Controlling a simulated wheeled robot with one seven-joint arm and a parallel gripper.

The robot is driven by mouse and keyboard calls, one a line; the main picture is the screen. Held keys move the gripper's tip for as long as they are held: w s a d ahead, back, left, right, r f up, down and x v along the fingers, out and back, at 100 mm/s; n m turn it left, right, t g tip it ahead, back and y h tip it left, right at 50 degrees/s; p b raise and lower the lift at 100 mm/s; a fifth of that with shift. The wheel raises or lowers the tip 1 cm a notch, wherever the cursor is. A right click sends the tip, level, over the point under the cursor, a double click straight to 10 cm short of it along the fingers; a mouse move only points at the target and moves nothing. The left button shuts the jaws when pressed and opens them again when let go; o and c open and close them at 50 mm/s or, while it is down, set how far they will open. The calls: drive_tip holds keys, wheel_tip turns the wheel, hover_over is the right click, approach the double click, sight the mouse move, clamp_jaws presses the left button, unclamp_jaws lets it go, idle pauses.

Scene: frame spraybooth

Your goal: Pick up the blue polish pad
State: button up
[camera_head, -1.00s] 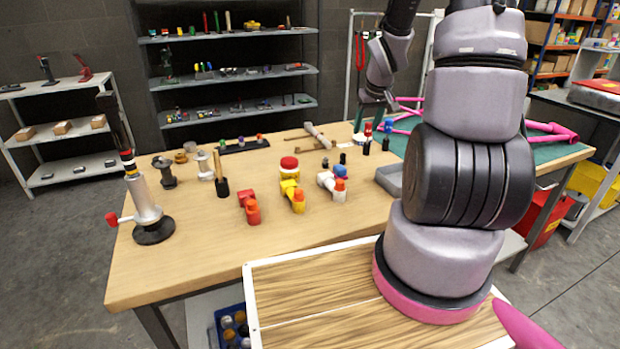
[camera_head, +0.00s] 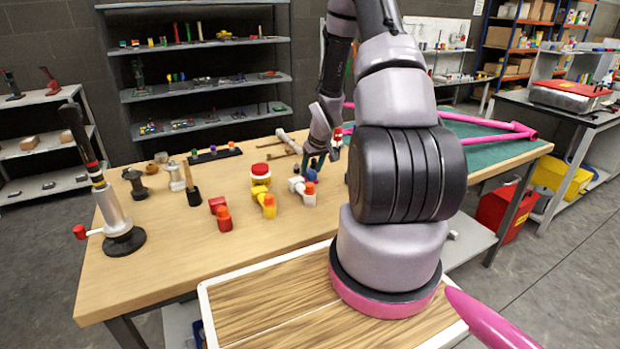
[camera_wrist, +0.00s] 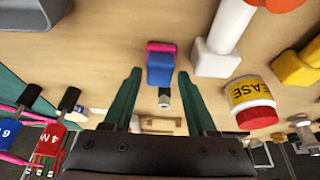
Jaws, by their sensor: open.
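The blue polish pad (camera_wrist: 159,66) is a small blue block with a pink edge and a short dark and metal stub, lying on the wooden bench top. In the head view a blue spot (camera_head: 311,175), apparently the pad, shows just below my fingers. My gripper (camera_head: 318,160) is over the bench, pointing down. In the wrist view my gripper (camera_wrist: 158,74) has its two green fingers spread wide, with the pad between and slightly beyond the tips. The fingers look clear of the pad on both sides. I cannot tell the exact height gap.
A white item with a red-orange end (camera_head: 302,190) stands close to the pad. A yellow item (camera_head: 262,198) and a red one (camera_head: 220,212) are further left. A red-lidded grease tin (camera_wrist: 251,103) is near the right finger.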

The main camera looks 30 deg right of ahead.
sight(310, 171)
drive_tip(key=x, duration=0.2)
drive_tip(key=shift+f, duration=0.3)
clamp_jaws()
drive_tip(key=shift+r, duration=0.1)
wheel_tip(310, 171, up, 10)
drive_tip(key=shift+f, duration=0.1)
